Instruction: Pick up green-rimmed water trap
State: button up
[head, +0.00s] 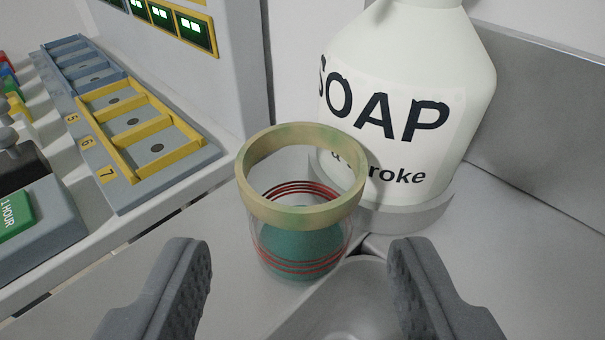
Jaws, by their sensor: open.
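A clear cup-shaped water trap (301,207) stands upright on the grey surface in the middle of the head view. Its thick rim is pale tan with faint green patches. Red lines ring its clear wall, and something teal shows in its lower part. My gripper (300,270) is open, with one dark finger at the lower left and one at the lower right. The trap stands just beyond and between the fingertips, and neither finger appears to touch it. The gripper is empty.
A large white soap bottle (410,85) stands close behind the trap to the right. A grey metal basin edge (345,300) lies just in front of it. At left is a console with yellow-framed slots (135,125) and a green-labelled block (20,215). A grey wall panel (545,120) rises at right.

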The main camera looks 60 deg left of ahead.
aim_at(303, 220)
jog(key=shift+f+x, duration=0.15)
jog(key=shift+x, duration=1.4)
jog(key=shift+f+x, duration=0.15)
jog(key=shift+x, duration=1.45)
jog(key=shift+d, duration=0.15)
jog(key=c, duration=0.7)
jog(key=shift+r, duration=0.2)
